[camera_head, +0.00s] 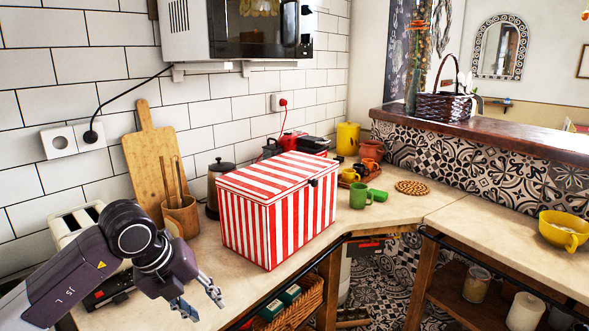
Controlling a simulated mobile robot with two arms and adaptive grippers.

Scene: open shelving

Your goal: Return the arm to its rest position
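My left arm comes in from the lower left, and its gripper (199,303) is over the front edge of the counter. Its fingers are apart with nothing between them. The gripper is in front of and to the left of a red-and-white striped box (268,236), apart from it. The box is closed and stands on the counter. My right gripper does not show.
The beige counter (355,215) holds a cutting board (150,150), a utensil holder (181,217), a toaster (70,222) partly behind my arm, and a green mug (359,196). A wicker basket (300,303) sits below the counter. A yellow bowl (563,231) stands at right.

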